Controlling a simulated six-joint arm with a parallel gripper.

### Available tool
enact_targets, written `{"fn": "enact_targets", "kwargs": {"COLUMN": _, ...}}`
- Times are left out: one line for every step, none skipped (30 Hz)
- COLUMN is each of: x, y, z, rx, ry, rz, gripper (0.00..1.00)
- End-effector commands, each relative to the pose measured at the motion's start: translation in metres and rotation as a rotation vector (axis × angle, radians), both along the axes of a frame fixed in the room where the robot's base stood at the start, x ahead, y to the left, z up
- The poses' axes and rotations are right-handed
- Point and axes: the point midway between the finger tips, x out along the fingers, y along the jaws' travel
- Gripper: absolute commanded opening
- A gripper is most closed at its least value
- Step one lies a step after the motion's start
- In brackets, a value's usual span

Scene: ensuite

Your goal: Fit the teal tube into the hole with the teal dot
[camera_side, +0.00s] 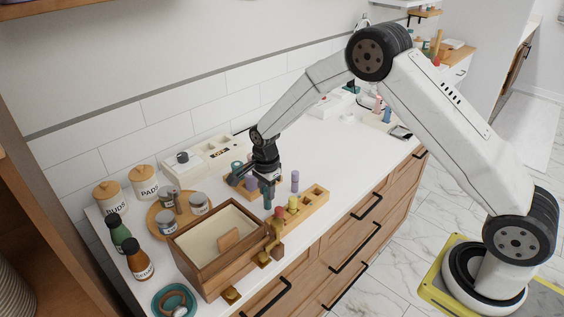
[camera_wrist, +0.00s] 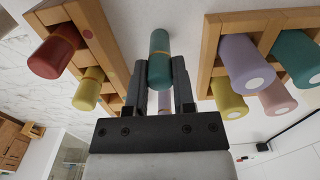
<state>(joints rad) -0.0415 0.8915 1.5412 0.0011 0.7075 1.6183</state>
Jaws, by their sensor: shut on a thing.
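My gripper (camera_side: 267,177) is shut on a teal tube (camera_side: 268,200) and holds it upright beside the wooden hole block (camera_side: 318,197). In the wrist view the teal tube (camera_wrist: 159,50) sits between the fingertips of my gripper (camera_wrist: 159,75). The block holds a red tube (camera_side: 278,213) and a yellow tube (camera_side: 293,203); these also show in the wrist view, red (camera_wrist: 52,55) and yellow (camera_wrist: 88,90). Empty holes show at the block's right end. I cannot make out a teal dot. A lilac tube (camera_side: 295,180) stands near the block's back side.
A second wooden rack (camera_wrist: 208,55) holds lilac (camera_wrist: 238,60), teal (camera_wrist: 297,58), pink (camera_wrist: 277,97) and yellow (camera_wrist: 229,98) tubes. An open wooden drawer box (camera_side: 190,250) stands in front of my gripper. Jars (camera_side: 198,204) stand on a round board at left.

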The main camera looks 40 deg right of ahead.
Motion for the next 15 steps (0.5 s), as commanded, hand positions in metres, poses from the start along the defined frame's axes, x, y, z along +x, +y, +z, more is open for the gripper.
{"fn": "enact_targets", "kwargs": {"x": 0.0, "y": 0.0, "z": 0.0, "rx": 0.0, "ry": 0.0, "rz": 0.0, "gripper": 0.0}}
{"fn": "enact_targets", "kwargs": {"x": 0.0, "y": 0.0, "z": 0.0, "rx": 0.0, "ry": 0.0, "rz": 0.0, "gripper": 0.0}}
{"fn": "enact_targets", "kwargs": {"x": 0.0, "y": 0.0, "z": 0.001, "rx": 0.0, "ry": 0.0, "rz": 0.0, "gripper": 0.0}}
{"fn": "enact_targets", "kwargs": {"x": 0.0, "y": 0.0, "z": 0.001, "rx": 0.0, "ry": 0.0, "rz": 0.0, "gripper": 0.0}}
{"fn": "enact_targets", "kwargs": {"x": 0.0, "y": 0.0, "z": 0.001, "rx": 0.0, "ry": -0.001, "rz": 0.0, "gripper": 0.0}}
{"fn": "enact_targets", "kwargs": {"x": 0.0, "y": 0.0, "z": 0.002, "rx": 0.0, "ry": -0.001, "rz": 0.0, "gripper": 0.0}}
{"fn": "enact_targets", "kwargs": {"x": 0.0, "y": 0.0, "z": 0.003, "rx": 0.0, "ry": -0.001, "rz": 0.0, "gripper": 0.0}}
{"fn": "enact_targets", "kwargs": {"x": 0.0, "y": 0.0, "z": 0.005, "rx": 0.0, "ry": -0.001, "rz": 0.0, "gripper": 0.0}}
{"fn": "enact_targets", "kwargs": {"x": 0.0, "y": 0.0, "z": 0.007, "rx": 0.0, "ry": -0.001, "rz": 0.0, "gripper": 0.0}}
{"fn": "enact_targets", "kwargs": {"x": 0.0, "y": 0.0, "z": 0.009, "rx": 0.0, "ry": -0.001, "rz": 0.0, "gripper": 0.0}}
{"fn": "enact_targets", "kwargs": {"x": 0.0, "y": 0.0, "z": 0.011, "rx": 0.0, "ry": -0.001, "rz": 0.0, "gripper": 0.0}}
{"fn": "enact_targets", "kwargs": {"x": 0.001, "y": 0.0, "z": 0.014, "rx": 0.0, "ry": -0.001, "rz": 0.0, "gripper": 0.0}}
{"fn": "enact_targets", "kwargs": {"x": 0.001, "y": 0.0, "z": 0.017, "rx": 0.0, "ry": -0.001, "rz": 0.0, "gripper": 0.0}}
{"fn": "enact_targets", "kwargs": {"x": 0.0, "y": 0.0, "z": 0.021, "rx": 0.0, "ry": -0.001, "rz": 0.0, "gripper": 0.0}}
{"fn": "enact_targets", "kwargs": {"x": 0.0, "y": 0.0, "z": 0.025, "rx": -0.001, "ry": -0.002, "rz": 0.0, "gripper": 0.0}}
